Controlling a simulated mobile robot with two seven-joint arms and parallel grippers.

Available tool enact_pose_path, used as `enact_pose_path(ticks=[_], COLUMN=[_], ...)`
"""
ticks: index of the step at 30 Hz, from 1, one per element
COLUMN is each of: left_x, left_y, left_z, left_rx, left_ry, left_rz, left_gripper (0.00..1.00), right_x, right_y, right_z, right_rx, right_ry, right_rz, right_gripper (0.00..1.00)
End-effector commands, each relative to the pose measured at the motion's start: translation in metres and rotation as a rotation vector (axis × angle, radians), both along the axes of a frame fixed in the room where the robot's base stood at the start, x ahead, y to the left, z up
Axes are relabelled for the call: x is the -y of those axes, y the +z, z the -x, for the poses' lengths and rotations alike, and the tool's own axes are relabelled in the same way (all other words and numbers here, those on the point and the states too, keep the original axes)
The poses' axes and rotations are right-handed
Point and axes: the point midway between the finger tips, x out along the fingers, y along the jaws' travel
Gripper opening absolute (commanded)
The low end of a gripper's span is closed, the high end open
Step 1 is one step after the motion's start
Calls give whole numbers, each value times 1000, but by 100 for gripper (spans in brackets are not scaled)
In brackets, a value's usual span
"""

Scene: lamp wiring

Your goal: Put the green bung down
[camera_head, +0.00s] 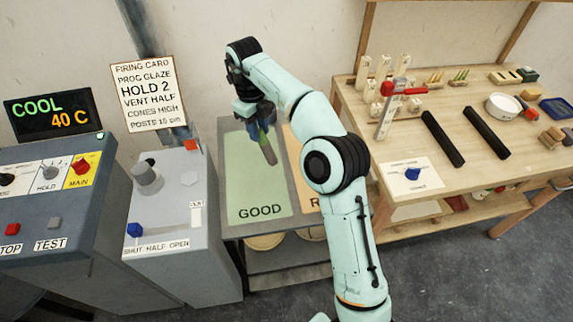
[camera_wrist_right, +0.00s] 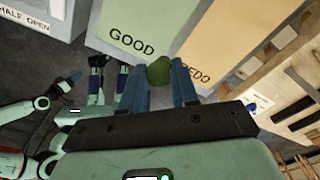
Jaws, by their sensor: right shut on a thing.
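The green bung (camera_wrist_right: 159,70) is a rounded dark-green piece between the blue-grey fingers of my right gripper (camera_wrist_right: 159,84) in the wrist view. The right gripper (camera_head: 264,142) is shut on it. In the head view the gripper hangs over the green GOOD panel (camera_head: 242,188), near the side facing the orange panel (camera_head: 303,190). The bung is hard to make out there among the fingers. Its height above the panel cannot be told. My left gripper does not show in the head view, and I cannot make out its jaws in the wrist view.
A grey box (camera_head: 172,215) with a knob and lever stands left of the panels, beside a control console (camera_head: 60,225). A wooden workbench (camera_head: 455,165) with two black bars, a white bowl (camera_head: 502,106) and small parts stands right. The GOOD panel looks bare.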

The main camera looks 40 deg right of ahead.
Motion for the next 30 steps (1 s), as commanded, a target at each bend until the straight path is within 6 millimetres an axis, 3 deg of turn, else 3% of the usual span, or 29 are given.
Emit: enact_pose_path(ticks=[20, 30], left_x=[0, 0], left_y=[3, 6], left_z=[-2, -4], left_rx=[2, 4], left_ry=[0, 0], left_rz=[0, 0], left_gripper=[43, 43], right_x=[-15, -41], right_y=[14, 28], right_z=[11, 18], right_rx=[183, 328], right_ry=[-456, -778], right_rz=[13, 81], right_gripper=[0, 0])
